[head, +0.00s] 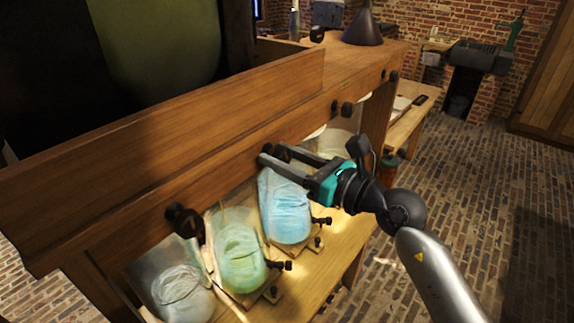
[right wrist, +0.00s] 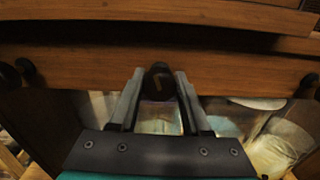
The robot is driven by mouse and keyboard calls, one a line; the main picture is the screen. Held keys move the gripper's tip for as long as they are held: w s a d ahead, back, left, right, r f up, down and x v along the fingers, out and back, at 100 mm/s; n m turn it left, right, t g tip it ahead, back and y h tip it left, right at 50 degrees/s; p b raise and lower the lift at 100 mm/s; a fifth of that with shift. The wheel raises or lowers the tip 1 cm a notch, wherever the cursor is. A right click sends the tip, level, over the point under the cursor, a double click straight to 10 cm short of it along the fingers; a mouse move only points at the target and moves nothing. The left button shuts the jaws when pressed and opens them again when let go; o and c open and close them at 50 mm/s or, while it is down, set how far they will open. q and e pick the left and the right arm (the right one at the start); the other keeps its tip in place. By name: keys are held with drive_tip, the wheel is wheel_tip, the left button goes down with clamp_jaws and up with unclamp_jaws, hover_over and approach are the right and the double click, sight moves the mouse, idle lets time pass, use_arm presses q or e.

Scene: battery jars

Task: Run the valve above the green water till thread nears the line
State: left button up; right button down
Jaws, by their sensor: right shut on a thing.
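My right gripper (head: 266,155) is shut on a dark valve knob (right wrist: 160,78) on the front of the wooden beam (head: 185,165). In the head view this knob lies straight above the jar of blue water (head: 284,207). The jar of green water (head: 240,257) stands beside the blue one, nearer to me, with a small dark tap at its foot. Another dark valve knob (head: 184,219) sits further left on the beam, up and left of the green jar. I cannot make out a thread or a line on the jars. My left gripper is not in view.
A jar of pale water (head: 182,292) stands nearest. More knobs (head: 345,108) sit further along the beam. A dark funnel (head: 362,26) stands on top of the bench. The brick floor (head: 480,190) to the right is clear.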

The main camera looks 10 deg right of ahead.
drive_tip(key=n+b, duration=0.1)
drive_tip(key=n, duration=0.2)
drive_tip(key=shift+f, duration=0.15)
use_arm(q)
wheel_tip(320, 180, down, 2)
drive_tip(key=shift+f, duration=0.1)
use_arm(e)
drive_tip(key=shift+n+b, duration=0.85)
drive_tip(key=shift+n, duration=0.25)
drive_tip(key=shift+n+b, duration=0.3)
drive_tip(key=shift+n, duration=0.3)
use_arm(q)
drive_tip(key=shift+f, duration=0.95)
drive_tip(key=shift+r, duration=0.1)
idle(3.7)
